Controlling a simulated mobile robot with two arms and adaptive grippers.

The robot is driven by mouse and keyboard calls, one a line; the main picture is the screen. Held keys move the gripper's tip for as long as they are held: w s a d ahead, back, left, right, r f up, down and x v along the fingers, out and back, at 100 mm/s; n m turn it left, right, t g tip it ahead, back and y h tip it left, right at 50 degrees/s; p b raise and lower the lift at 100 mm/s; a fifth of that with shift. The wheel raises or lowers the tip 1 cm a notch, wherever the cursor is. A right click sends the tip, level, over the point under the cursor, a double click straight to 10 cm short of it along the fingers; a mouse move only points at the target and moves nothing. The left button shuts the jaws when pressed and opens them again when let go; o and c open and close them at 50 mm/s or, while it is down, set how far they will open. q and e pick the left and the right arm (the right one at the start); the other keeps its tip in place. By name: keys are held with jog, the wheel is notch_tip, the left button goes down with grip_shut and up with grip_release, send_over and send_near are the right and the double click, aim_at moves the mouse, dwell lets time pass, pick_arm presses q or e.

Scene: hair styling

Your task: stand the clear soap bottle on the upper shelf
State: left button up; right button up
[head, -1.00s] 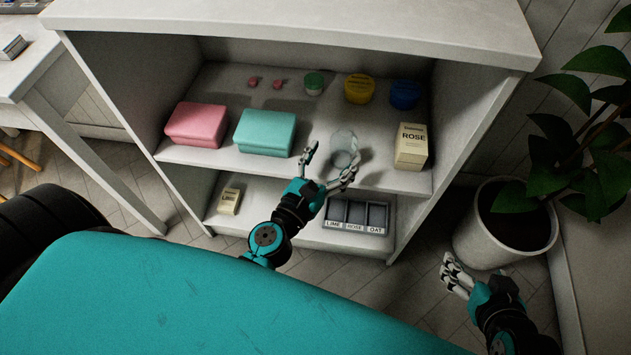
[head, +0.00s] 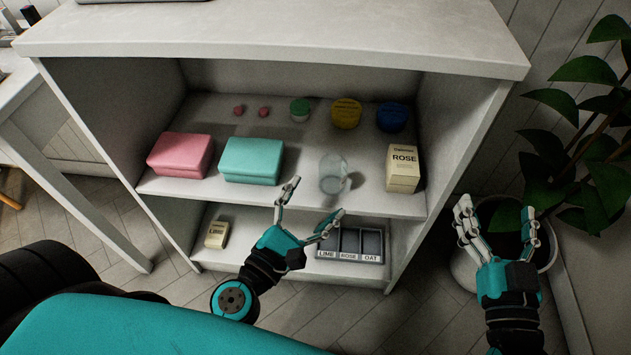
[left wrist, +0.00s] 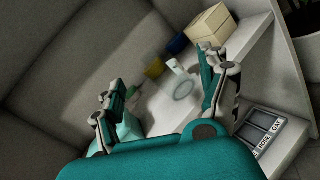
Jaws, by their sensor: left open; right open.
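The clear soap bottle (head: 333,175) is on the upper shelf (head: 300,190), near its front edge, left of the ROSE box. It looks upright, though its see-through outline is faint. It also shows in the left wrist view (left wrist: 184,90), between and beyond the fingers. My left gripper (head: 317,197) is open and empty, in front of the shelf and a little below the bottle, apart from it. My right gripper (head: 498,208) is open and empty, off to the right in front of the plant pot.
On the upper shelf are a pink box (head: 180,155), a teal box (head: 250,160), the ROSE box (head: 403,170), and green, yellow (head: 346,114) and blue jars at the back. Below are a LIME box (head: 216,234) and a labelled tray (head: 350,256). A plant stands right.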

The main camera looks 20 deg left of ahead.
pick_arm(q)
jog(key=w+r+m, duration=0.1)
jog(key=r+m, duration=0.3)
jog(key=m, duration=1.1)
jog(key=w+d+r+m+h, duration=0.1)
jog(key=r+m, duration=0.3)
jog(key=m, duration=1.2)
jog(key=shift+w, duration=0.6)
jog(key=shift+d+r, duration=0.1)
